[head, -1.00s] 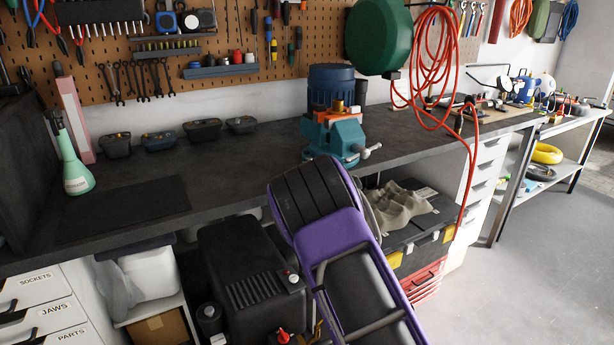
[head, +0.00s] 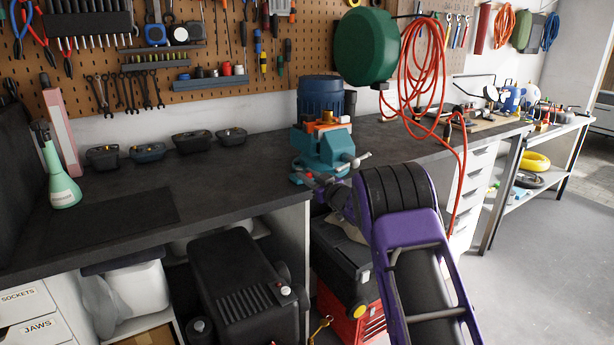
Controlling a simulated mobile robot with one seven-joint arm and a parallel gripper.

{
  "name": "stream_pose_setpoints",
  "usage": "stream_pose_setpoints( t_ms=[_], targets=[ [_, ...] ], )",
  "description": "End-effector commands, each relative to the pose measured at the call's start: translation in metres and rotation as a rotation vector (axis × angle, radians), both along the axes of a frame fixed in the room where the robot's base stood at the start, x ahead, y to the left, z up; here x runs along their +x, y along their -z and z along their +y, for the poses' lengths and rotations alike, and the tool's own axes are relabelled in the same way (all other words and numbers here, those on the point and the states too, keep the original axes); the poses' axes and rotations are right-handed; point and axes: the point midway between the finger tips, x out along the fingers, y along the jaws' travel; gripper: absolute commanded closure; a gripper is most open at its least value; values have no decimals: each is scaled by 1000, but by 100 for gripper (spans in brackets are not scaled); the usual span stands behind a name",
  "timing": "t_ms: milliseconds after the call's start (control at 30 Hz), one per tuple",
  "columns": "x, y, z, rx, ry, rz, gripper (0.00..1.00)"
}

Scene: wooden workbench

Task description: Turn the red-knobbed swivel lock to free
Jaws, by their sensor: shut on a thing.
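A teal bench vise (head: 327,142) stands at the front edge of the dark workbench, with its handle sticking out to the right. My purple arm reaches in from the lower right. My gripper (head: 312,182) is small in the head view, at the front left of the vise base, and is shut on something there. This is where the red-knobbed swivel lock appears to be. The gripper largely hides the lock, so its angle cannot be read.
An orange-brass part (head: 326,118) sits at the vise top, with a blue motor-like body (head: 320,93) behind. A green hose reel (head: 371,47) and orange hose (head: 425,75) hang to the right. The bench's left half (head: 235,180) is mostly clear.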

Motion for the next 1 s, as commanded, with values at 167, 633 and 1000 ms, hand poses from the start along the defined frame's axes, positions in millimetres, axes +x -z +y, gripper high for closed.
stream_pose_setpoints(
  t_ms=[167, 633, 1000],
  targets=[
    [1, -3, 0, 3, -5, -6, 100],
    [1, -2, 0, 2, -4, -4, 54],
    [-10, -1, -9, 0, -2, 0, 54]
  ],
)
